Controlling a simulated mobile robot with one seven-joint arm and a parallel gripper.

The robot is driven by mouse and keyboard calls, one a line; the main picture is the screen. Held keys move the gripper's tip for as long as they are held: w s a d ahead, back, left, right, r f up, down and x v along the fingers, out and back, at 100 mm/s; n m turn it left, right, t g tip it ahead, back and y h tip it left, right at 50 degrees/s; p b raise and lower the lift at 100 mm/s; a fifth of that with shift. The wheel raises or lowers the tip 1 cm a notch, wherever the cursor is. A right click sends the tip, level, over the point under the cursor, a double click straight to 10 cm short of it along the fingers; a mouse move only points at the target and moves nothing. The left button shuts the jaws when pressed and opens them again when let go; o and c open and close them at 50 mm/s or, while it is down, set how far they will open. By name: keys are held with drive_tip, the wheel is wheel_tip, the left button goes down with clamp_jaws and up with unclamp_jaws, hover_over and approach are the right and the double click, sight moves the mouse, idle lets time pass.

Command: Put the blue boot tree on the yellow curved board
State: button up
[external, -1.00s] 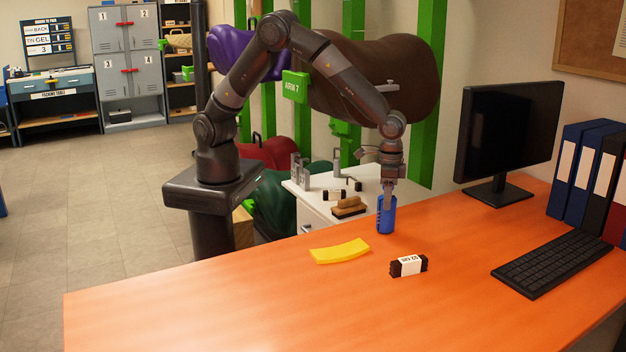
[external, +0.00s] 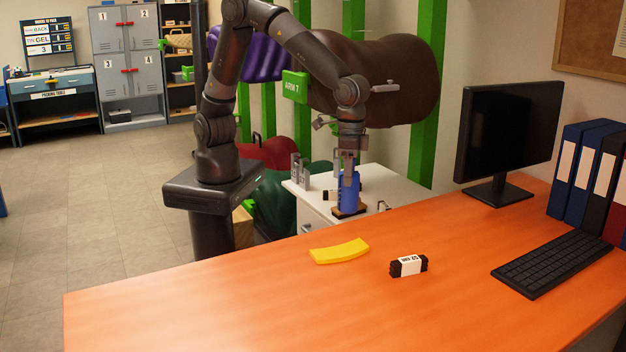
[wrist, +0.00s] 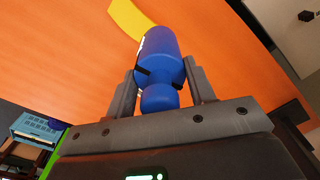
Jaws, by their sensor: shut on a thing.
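The blue boot tree (external: 349,193) is held upright in my gripper (external: 348,172), off the table near its far edge. In the wrist view the blue boot tree (wrist: 160,62) sits between the two fingers of my gripper (wrist: 162,90), which are shut on it. The yellow curved board (external: 340,251) lies flat and empty on the orange table, nearer the camera than the boot tree. In the wrist view part of the yellow board (wrist: 130,18) shows beyond the boot tree's far end; the rest is out of frame or hidden.
A black bundle with a white label (external: 408,265) lies right of the board. A keyboard (external: 552,262), a monitor (external: 508,135) and binders (external: 590,175) occupy the table's right side. A white cabinet (external: 392,186) stands behind the table. The orange table's (external: 220,300) left and front are clear.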

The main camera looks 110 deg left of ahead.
drive_tip(key=s+d+r+m, duration=0.1)
drive_tip(key=s+d, duration=0.9)
drive_tip(key=w+a+f, duration=0.6)
drive_tip(key=w+f, duration=0.3)
drive_tip(key=f, duration=0.1)
drive_tip(key=shift+f, duration=0.2)
drive_tip(key=shift+f, duration=0.15)
drive_tip(key=o, duration=1.4)
drive_tip(key=shift+c, duration=0.2)
